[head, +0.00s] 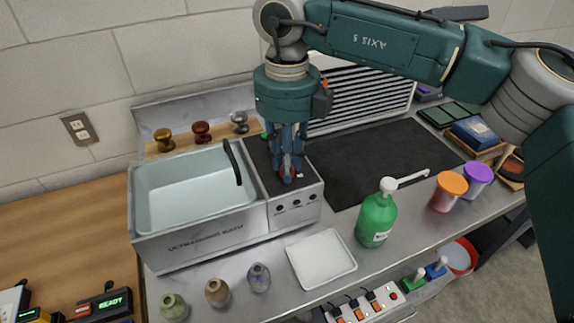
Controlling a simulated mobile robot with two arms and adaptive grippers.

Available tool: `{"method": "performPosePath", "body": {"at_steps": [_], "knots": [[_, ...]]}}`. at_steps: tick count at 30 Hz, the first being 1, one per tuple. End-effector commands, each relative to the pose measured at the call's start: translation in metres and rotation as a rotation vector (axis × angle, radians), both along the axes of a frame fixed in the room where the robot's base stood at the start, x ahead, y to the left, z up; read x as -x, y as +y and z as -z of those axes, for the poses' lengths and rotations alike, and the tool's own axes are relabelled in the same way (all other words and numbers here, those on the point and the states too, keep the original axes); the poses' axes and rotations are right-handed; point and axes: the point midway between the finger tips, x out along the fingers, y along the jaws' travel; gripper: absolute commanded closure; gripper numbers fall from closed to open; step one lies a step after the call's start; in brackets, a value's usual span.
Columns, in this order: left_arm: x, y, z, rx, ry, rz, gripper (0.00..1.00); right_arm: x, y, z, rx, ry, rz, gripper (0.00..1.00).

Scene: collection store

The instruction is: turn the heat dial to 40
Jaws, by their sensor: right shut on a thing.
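The ultrasonic bath (200,238) stands on the metal counter, with an open empty-looking basin on its left and a dark control panel (262,160) on its right. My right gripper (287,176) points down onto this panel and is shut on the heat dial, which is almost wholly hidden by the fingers. A small red bit shows between the fingertips. The dial's pointer and scale cannot be read. My left gripper is not in view.
A black handle (233,163) rises at the basin's right edge. A green pump bottle (377,220) and white tray (321,259) stand in front to the right. Several small vases (217,292) line the front edge. A dark mat (375,160) lies right of the bath.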

Motion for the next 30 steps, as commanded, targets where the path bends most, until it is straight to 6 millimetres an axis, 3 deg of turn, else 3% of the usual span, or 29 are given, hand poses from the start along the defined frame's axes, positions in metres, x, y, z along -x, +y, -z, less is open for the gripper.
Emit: {"method": "performPosePath", "body": {"at_steps": [14, 15, 18, 26, 30], "knots": [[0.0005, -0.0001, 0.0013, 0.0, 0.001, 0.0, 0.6, -0.0021, 0.0002, -0.003, -0.003, -0.007, 0.019, 1.0], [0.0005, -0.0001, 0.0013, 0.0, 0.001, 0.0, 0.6, -0.0021, 0.0002, -0.003, -0.003, -0.007, 0.019, 0.76], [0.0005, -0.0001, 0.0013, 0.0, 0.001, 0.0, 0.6, -0.0018, 0.0001, -0.0027, -0.003, -0.007, 0.018, 0.59], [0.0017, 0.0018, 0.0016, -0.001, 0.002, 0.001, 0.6, -0.0008, 0.0002, -0.0016, -0.002, -0.003, 0.016, 0.59], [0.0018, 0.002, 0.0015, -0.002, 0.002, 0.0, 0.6, -0.0015, 0.0005, -0.0106, -0.003, -0.005, 0.017, 0.59]]}}
